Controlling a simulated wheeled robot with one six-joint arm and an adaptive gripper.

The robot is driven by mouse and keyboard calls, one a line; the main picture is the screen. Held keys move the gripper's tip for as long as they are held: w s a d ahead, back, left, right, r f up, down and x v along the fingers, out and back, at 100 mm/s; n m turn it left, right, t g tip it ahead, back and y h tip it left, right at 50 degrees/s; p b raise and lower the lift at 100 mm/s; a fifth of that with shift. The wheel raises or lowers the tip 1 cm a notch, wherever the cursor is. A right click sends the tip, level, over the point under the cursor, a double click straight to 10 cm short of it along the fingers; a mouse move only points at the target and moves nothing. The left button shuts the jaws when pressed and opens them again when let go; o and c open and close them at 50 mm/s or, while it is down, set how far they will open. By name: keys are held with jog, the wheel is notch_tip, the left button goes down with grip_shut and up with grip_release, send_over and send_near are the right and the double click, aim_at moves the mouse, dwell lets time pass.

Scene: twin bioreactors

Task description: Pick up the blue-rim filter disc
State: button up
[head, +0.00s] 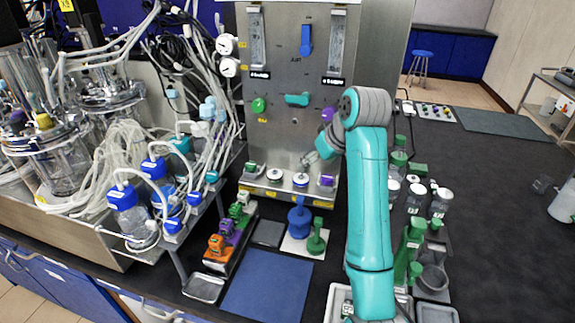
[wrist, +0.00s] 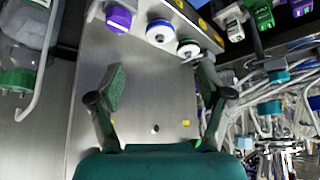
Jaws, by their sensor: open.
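The blue-rim filter disc (head: 300,180) is white on top and sits on the narrow metal shelf at the foot of the steel panel. It also shows in the wrist view (wrist: 160,33), upper middle, beyond my fingertips. My gripper (head: 309,159) is just above the shelf, close to the disc in the head view. In the wrist view my gripper (wrist: 160,84) has its two green-padded fingers spread wide with nothing between them. The disc appears apart from the fingers.
A purple part (head: 326,181) and a dark-rimmed white disc (head: 274,175) flank the blue-rim disc on the shelf. Below stand a blue stand (head: 299,217) and a green stand (head: 317,238). The steel panel (head: 275,120) rises behind. A blue mat (head: 266,287) lies clear in front.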

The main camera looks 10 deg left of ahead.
aim_at(302, 177)
jog(key=x, duration=0.5)
jog(key=shift+w+a, duration=0.2)
jog(key=shift+a, duration=0.2)
jog(key=shift+d+x, duration=0.2)
jog(key=shift+x, duration=2.7)
jog(key=shift+f, duration=0.1)
jog(key=c, duration=0.9)
